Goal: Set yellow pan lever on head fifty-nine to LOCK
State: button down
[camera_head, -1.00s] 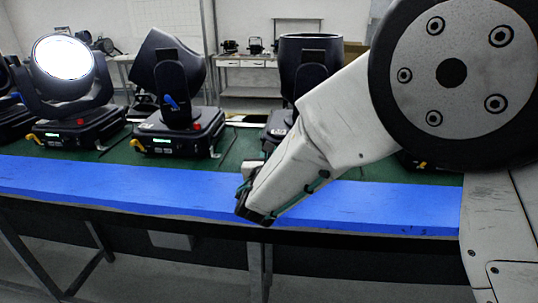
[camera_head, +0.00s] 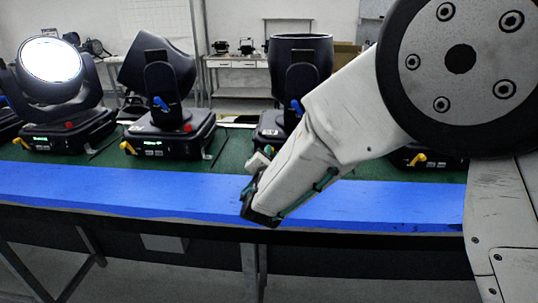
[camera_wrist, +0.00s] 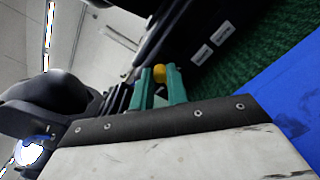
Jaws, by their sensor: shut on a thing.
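A yellow pan lever (camera_wrist: 159,73) shows in the wrist view at the base of a black moving head. My gripper (camera_wrist: 160,84) has its two teal fingers shut on this lever, one on each side. In the head view my gripper (camera_head: 260,162) is at the front of the base of a dark moving head (camera_head: 298,75), and the lever there is hidden behind it. A blue lever (camera_head: 297,107) shows on that head's yoke. I cannot read a head number or the lever's LOCK marking.
More heads stand on the green bench top (camera_head: 235,150): one to the left (camera_head: 168,120) with its own yellow lever (camera_head: 127,148), and a lit one (camera_head: 50,70) farther left. Another yellow lever (camera_head: 416,159) shows right of my arm. A blue strip (camera_head: 120,188) edges the bench.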

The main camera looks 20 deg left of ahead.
jog(key=shift+d+m, duration=0.15)
jog(key=shift+m, duration=0.35)
jog(key=shift+f, duration=0.1)
jog(key=c, duration=1.4)
grip_release()
jog(key=v, duration=0.7)
jog(key=shift+s+d, duration=0.1)
jog(key=shift+s, duration=0.25)
